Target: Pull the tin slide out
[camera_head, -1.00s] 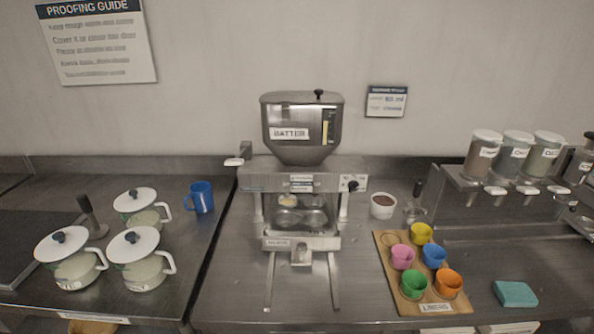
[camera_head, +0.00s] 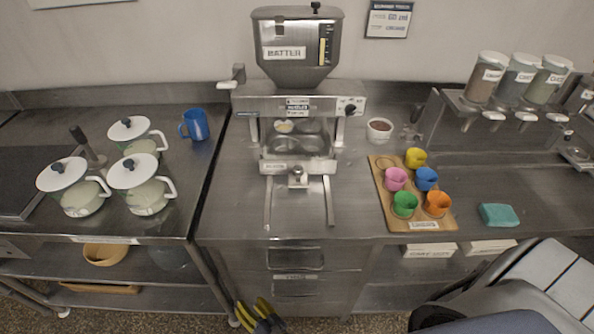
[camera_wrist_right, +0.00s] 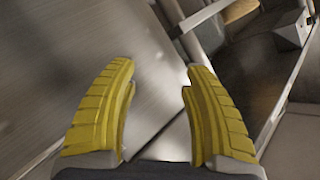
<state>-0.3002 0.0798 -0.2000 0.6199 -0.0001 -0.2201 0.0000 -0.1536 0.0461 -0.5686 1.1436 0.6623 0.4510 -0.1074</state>
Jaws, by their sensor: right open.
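The tin slide (camera_head: 290,167) is under the batter dispenser (camera_head: 297,50), with its labelled front plate and small central handle (camera_head: 298,178) facing me. A muffin tin (camera_head: 313,144) sits behind the plate; one of its cups looks pale inside. Two bare rails (camera_head: 331,200) run forward from the slide along the counter. My right gripper (camera_head: 252,305), with yellow fingers, is low in front of the counter, below its front edge and well away from the handle. In the right wrist view the gripper (camera_wrist_right: 158,75) is open with nothing between its fingers. My left gripper is not in view.
A board of coloured liners (camera_head: 388,205) lies right of the rails, with a sponge (camera_head: 499,215) farther right. White lidded pots (camera_head: 143,190) and a blue mug (camera_head: 195,125) stand left. Drawers (camera_head: 296,258) are below the counter edge. The counter around the rails is clear.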

